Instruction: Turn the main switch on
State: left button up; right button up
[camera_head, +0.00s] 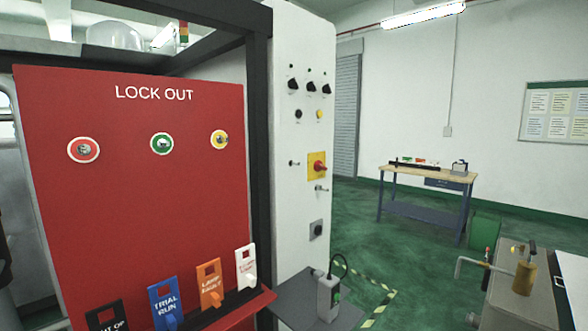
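The main switch (317,166) is a red rotary handle on a yellow square plate. It sits on the narrow white side panel of the cabinet (289,215), a little right of the picture's middle. The handle is small in the picture, and I cannot tell which position it is set to. Nothing stands in front of it. Neither of my grippers shows in the head view.
A red LOCK OUT board (130,220) with several coloured tags stands left of the panel. Below the switch, a grey shelf (300,303) holds a small corded box (328,297).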

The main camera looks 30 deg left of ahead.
aim_at(318, 167)
jog(key=u, duration=0.8)
